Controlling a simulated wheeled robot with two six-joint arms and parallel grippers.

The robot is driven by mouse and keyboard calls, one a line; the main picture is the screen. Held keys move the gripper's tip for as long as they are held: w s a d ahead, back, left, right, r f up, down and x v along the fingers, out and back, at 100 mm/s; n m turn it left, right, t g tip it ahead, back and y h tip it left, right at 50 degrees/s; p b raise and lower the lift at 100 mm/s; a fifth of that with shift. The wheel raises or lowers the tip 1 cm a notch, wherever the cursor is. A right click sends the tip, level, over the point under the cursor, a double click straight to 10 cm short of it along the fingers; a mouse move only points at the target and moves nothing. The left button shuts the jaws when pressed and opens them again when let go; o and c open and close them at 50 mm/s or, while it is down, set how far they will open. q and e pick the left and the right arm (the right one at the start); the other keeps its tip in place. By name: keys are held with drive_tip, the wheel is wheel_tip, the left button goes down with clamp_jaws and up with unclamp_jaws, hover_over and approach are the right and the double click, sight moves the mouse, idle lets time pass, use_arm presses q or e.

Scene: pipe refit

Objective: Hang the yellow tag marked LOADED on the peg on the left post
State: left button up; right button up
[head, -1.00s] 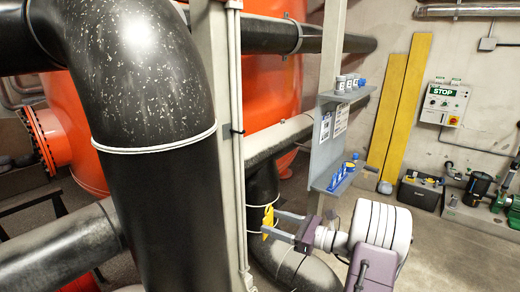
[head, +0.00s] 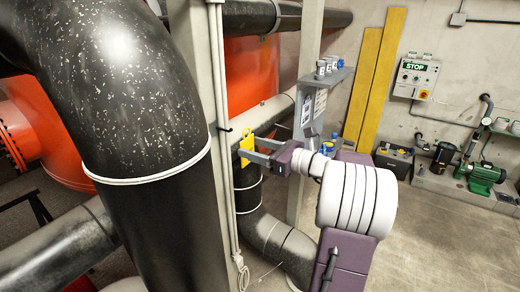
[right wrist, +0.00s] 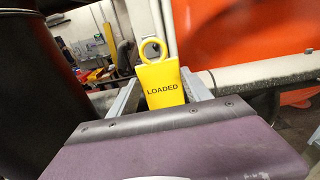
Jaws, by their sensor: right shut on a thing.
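The yellow tag (head: 246,148) is held in my right gripper (head: 250,152), close to the right side of the pale left post (head: 203,110). In the right wrist view the tag (right wrist: 162,84) is upright and faces the camera. Its word LOADED reads clearly, and its ring is at the top. The two fingers of my right gripper (right wrist: 162,97) are closed on the sides of the tag. My left gripper is not in view.
A large black pipe (head: 150,110) fills the left foreground. White cables (head: 222,150) run down the left post. A second post (head: 303,120) carries a shelf (head: 335,75) with small containers. Pipes and an orange tank (head: 250,80) lie behind.

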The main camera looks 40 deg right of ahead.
sight(248, 147)
drive_tip(key=shift+x, duration=2.2)
drive_tip(key=shift+w+a+f+b, duration=0.15)
drive_tip(key=shift+w+a+f, duration=0.15)
drive_tip(key=shift+w, duration=0.4)
drive_tip(key=shift+w+a+f+b, duration=0.15)
drive_tip(key=shift+w+a+f, duration=0.15)
drive_tip(key=shift+w, duration=0.4)
drive_tip(key=shift+w+a+f+b, duration=0.15)
drive_tip(key=shift+w+a+f, duration=0.1)
drive_tip(key=shift+w, duration=0.45)
drive_tip(key=o, duration=1.5)
drive_tip(key=shift+o, duration=0.2)
